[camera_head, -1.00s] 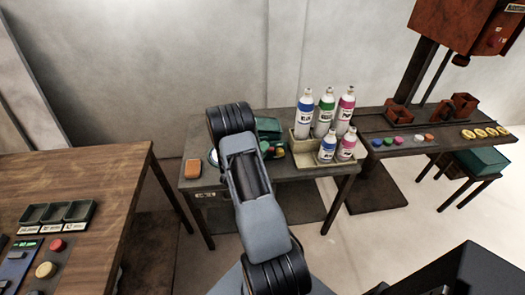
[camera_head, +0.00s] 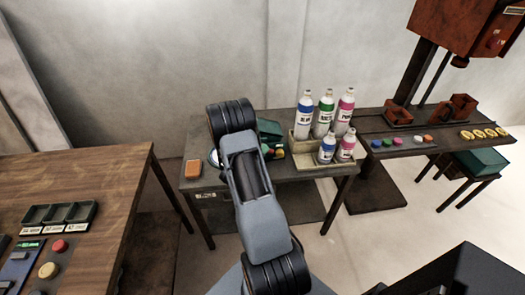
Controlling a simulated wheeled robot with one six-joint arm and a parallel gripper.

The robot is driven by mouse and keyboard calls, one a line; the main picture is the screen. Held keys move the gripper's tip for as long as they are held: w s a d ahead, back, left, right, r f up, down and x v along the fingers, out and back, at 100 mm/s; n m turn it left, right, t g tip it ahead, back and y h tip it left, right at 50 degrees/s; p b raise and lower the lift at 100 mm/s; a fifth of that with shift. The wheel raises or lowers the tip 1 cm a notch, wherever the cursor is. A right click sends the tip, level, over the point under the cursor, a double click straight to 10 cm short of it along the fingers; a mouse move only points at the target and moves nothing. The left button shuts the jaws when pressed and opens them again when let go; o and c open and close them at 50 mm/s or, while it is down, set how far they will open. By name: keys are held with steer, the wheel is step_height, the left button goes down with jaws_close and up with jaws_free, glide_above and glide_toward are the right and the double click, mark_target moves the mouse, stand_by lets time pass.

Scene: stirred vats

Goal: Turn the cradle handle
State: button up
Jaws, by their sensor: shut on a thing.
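My arm's grey link and black joints reach over the small middle table, but my gripper does not show; the arm's own links cover that area. I cannot make out a cradle handle for certain. A dark green object (camera_head: 269,130) shows just right of my arm, on the back part of the middle table, and is partly hidden by the arm. Rust-red holders (camera_head: 398,115) and another rust-red block (camera_head: 463,106) stand on the right table under a red machine (camera_head: 470,35).
The middle table (camera_head: 215,198) bears an orange block (camera_head: 193,169) and a beige tray (camera_head: 300,160) with several bottles close to my arm. A wooden table (camera_head: 110,180) with grey bins (camera_head: 60,213) and buttons stands at left. Coloured pieces lie on the right table (camera_head: 430,125).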

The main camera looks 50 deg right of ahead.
steer(key=m+y+p, duration=0.2)
steer(key=y, duration=0.1)
steer(key=shift+r+m+t, duration=0.3)
steer(key=shift+m, duration=0.1)
steer(key=m+t+y, duration=0.1)
steer(key=y, duration=0.1)
steer(key=shift+s+d+m+y, duration=0.1)
steer(key=shift+m+y, duration=0.3)
steer(key=y+b, duration=0.1)
steer(key=m+t+y+b, duration=0.1)
steer(key=b, duration=0.1)
steer(key=shift+f, duration=0.25)
steer(key=m+t+y+b, duration=0.1)
steer(key=b, duration=0.2)
steer(key=shift+d+r, duration=0.1)
steer(key=shift+b, duration=0.5)
steer(key=shift+s+r+m+t+y, duration=0.1)
steer(key=shift+r+m+t+y, duration=0.1)
steer(key=shift+m+t+y, duration=0.1)
steer(key=o, duration=0.9)
